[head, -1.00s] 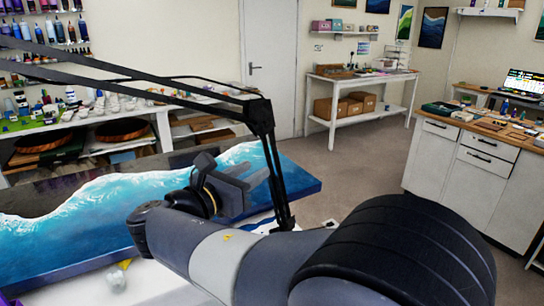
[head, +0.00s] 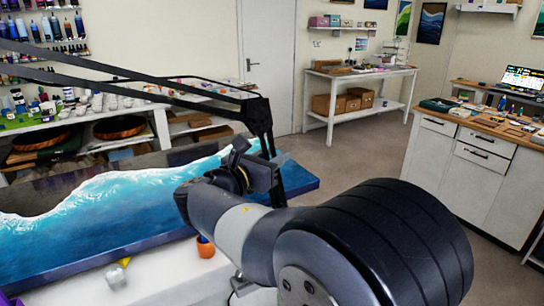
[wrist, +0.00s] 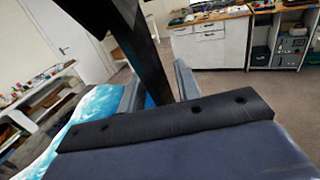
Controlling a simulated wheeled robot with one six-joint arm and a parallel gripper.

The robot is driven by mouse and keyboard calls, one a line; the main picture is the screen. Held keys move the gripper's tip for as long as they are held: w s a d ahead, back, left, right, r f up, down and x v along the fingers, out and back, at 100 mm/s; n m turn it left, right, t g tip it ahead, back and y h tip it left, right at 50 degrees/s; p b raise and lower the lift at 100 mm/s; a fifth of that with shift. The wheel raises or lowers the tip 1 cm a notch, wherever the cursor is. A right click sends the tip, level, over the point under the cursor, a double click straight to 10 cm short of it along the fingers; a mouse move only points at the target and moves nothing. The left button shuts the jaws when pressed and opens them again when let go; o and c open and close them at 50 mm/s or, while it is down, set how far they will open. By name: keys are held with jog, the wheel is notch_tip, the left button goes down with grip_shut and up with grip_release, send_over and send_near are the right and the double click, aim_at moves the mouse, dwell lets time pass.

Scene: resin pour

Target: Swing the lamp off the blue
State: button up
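The black lamp arm (head: 259,118) rises from beside the blue panel's right part to an elbow, and its long bars (head: 120,72) reach left over the panel. The lamp's head is out of view. The blue resin panel (head: 130,210), with white wave foam, lies on the white table. My gripper (head: 268,172) is at the upright part of the lamp arm, just below the elbow. In the wrist view, my gripper (wrist: 158,88) has its fingers apart, with the dark lamp post (wrist: 148,58) showing between them. I cannot tell whether they touch it.
An orange cup (head: 205,246) and a small clear cup (head: 116,278) stand on the white table (head: 170,278) in front of the panel. Shelves with bottles line the left wall. A wooden-topped cabinet (head: 465,160) stands at right, with open floor between.

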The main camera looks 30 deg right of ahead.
grip_shut()
